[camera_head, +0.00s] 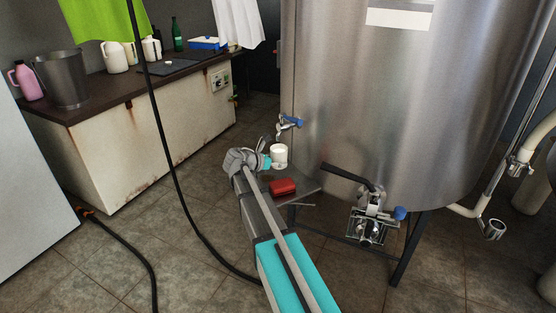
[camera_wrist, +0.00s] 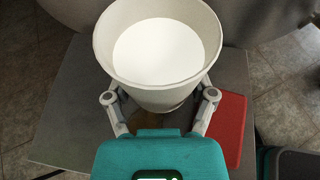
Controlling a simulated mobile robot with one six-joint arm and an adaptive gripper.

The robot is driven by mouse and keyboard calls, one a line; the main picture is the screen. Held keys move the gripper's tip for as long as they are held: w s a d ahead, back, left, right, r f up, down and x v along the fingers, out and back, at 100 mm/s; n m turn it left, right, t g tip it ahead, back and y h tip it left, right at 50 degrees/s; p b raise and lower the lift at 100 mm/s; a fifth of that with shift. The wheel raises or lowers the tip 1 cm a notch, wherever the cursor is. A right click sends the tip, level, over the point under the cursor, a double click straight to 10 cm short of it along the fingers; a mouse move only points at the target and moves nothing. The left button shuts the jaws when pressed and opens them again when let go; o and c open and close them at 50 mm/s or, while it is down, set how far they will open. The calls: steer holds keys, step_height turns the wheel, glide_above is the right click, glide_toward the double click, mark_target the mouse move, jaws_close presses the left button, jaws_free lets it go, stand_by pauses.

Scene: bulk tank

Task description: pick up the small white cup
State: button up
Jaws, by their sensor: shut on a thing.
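In the head view my gripper (camera_head: 266,161) reaches the cup from the left. I cannot tell whether the cup's base touches the grey shelf under it.
The grey shelf (camera_head: 305,188) carries a red block (camera_head: 284,187), close to the right finger in the wrist view. A black hose (camera_head: 165,140) hangs at the left.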

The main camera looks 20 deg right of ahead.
mark_target(279, 157)
steer(key=shift+s+a+r+p, duration=0.2)
steer(key=shift+s+r+p, duration=0.55)
steer(key=shift+r+p, duration=0.15)
steer(key=shift+s+a+r+p, duration=0.2)
steer(key=shift+s+r+p, duration=0.55)
steer(key=shift+r, duration=0.25)
steer(key=s+a+r+p, duration=0.2)
steer(key=s+r+p, duration=0.1)
steer(key=s, duration=0.5)
steer(key=shift+a+r, duration=0.2)
steer(key=shift+r, duration=0.05)
steer(key=shift+s+p, duration=0.2)
steer(key=shift+p, duration=0.1)
